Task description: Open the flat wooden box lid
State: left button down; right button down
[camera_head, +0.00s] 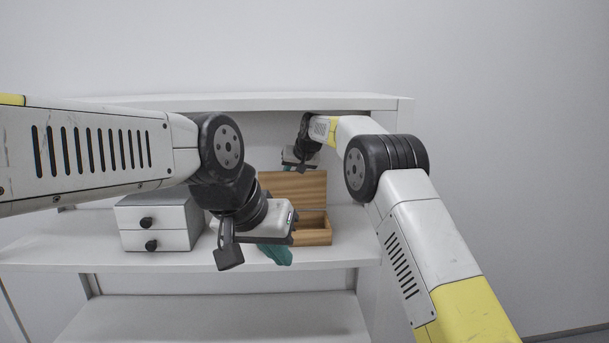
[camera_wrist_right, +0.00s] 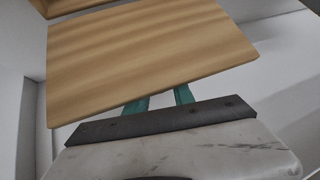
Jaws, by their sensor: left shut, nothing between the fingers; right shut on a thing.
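The wooden box (camera_head: 318,238) stands on the white shelf, partly hidden by my left gripper. Its flat lid (camera_head: 300,187) is raised and stands up at the back of the box. The lid (camera_wrist_right: 150,55) fills much of the right wrist view. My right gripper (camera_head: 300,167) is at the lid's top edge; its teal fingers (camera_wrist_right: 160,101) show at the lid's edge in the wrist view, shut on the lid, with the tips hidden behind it. My left gripper (camera_head: 275,255) is shut and empty in front of the box, teal fingers pointing down.
A small white two-drawer unit (camera_head: 158,225) with dark knobs stands on the shelf (camera_head: 90,254) left of the box. An upper shelf board (camera_head: 240,101) runs above my right gripper. A lower shelf (camera_head: 220,318) is empty. The shelf right of the box looks clear.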

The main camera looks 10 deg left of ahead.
jog(key=shift+w+d+f+g, duration=0.15)
jog(key=shift+w+f+g, duration=0.1)
jog(key=shift+f, duration=0.25)
jog(key=shift+w+d+f+g, duration=0.15)
jog(key=shift+f+g, duration=0.1)
jog(key=shift+f, duration=0.2)
dwell(0.5)
jog(key=c, duration=1.1)
grip_release()
jog(key=shift+r, duration=0.1)
